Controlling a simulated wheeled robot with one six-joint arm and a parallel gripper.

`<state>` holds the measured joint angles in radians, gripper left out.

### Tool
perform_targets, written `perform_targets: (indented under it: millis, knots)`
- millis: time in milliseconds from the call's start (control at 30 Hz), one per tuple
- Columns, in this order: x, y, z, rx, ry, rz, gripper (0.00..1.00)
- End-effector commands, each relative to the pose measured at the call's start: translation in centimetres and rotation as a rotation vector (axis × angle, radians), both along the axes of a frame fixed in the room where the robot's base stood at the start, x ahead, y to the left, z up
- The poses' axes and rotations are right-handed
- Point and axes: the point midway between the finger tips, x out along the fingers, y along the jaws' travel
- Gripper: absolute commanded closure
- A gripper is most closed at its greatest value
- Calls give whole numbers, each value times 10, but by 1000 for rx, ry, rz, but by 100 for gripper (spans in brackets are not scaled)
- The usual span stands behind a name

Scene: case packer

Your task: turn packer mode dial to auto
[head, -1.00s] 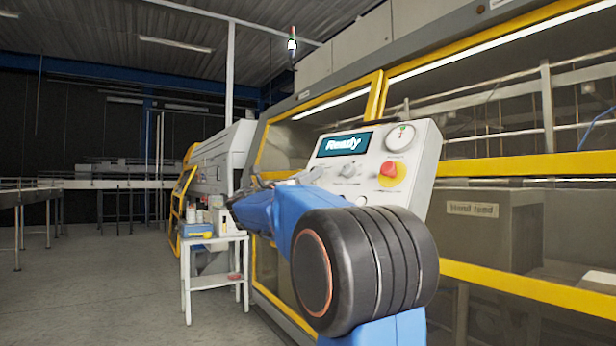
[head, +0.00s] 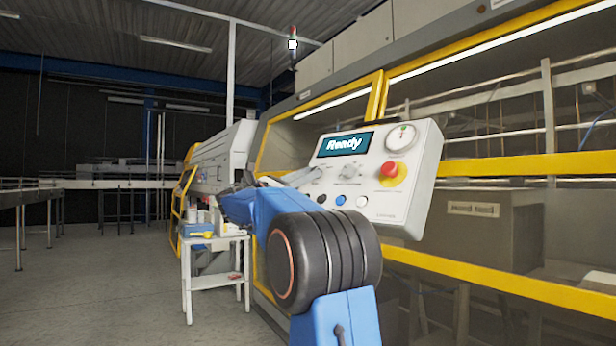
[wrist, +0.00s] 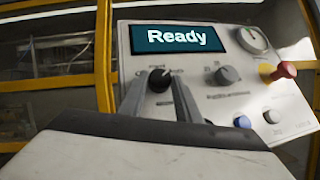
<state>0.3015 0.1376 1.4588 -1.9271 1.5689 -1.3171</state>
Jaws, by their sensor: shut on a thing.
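The control panel (head: 408,205) is a light grey tilted box with a screen (head: 345,144) reading "Ready". Two dark dials sit below the screen: a left dial (wrist: 159,79) and a right dial (wrist: 227,75). The right dial also shows in the head view (head: 349,171). I cannot read the small labels around them. My gripper (wrist: 157,92) is at the left dial, with one finger on each side of it, shut on it. In the head view my gripper (head: 308,177) reaches the panel's left side and mostly hides the left dial.
A red stop button (head: 390,169) on a yellow base and a round gauge (head: 401,136) are on the panel's right. Black, blue (head: 340,200) and white (head: 362,201) buttons lie below the dials. A small white table (head: 215,283) stands left.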

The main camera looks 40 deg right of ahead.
Motion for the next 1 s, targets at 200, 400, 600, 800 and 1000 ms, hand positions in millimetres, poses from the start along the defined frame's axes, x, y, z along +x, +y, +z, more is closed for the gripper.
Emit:
perform_targets:
  millis: [200, 400, 600, 800, 1000]
  knots:
    - [1, 0, 0, -2, -25, -14, 92]
    - [1, 0, 0, -2, -24, -14, 92]
    - [1, 0, 0, -1, -24, -13, 51]
    - [1, 1, 0, -1, -24, -13, 51]
    - [7, 17, -7, -1, -23, -11, 51]
